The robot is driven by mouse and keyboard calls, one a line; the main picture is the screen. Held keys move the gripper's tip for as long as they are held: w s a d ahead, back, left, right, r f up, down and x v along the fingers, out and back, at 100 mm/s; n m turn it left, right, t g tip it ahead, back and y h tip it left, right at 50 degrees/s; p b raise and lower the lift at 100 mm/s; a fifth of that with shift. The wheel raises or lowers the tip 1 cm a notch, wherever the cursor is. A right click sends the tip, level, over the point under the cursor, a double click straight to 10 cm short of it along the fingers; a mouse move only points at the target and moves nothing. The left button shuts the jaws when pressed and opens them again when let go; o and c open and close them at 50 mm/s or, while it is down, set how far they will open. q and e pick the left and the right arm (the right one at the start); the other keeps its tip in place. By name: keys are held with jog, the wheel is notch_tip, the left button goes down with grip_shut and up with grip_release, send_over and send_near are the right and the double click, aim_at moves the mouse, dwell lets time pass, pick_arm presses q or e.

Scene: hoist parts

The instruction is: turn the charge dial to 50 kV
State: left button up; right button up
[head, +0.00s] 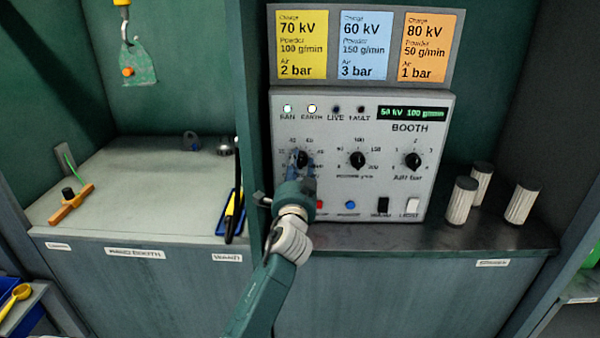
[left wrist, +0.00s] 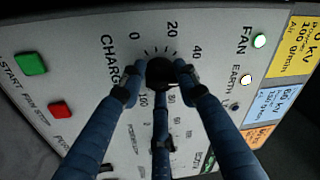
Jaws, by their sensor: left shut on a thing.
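The charge dial (head: 301,159) is the left black knob on the grey booth control panel (head: 440,125). In the left wrist view the dial (left wrist: 159,70) sits between the blue fingers of my left gripper (left wrist: 160,82), with scale numbers around it. My left gripper (head: 301,168) is shut on the dial in the head view too. Its fingers and the dial's shadowed face hide the pointer, so I cannot tell its setting from the knob. The green display (head: 413,113) reads 50 kV 100 g/min. My right gripper is in neither view.
Two more knobs, the powder dial (head: 358,160) and the air dial (head: 413,160), are to the right. Yellow (head: 302,45), blue (head: 366,45) and orange (head: 430,47) cards hang above. White ribbed cylinders (head: 461,202) stand right of the panel. A divider (head: 252,90) stands close on the left.

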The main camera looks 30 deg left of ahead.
pick_arm(q)
jog(key=shift+n, duration=0.4)
jog(key=o, duration=1.2)
jog(key=shift+c, duration=0.2)
jog(key=shift+s+d, duration=0.1)
jog(key=shift+s, duration=0.1)
jog(key=v, duration=1.1)
jog(key=shift+s+d, duration=0.15)
jog(key=shift+s, duration=0.1)
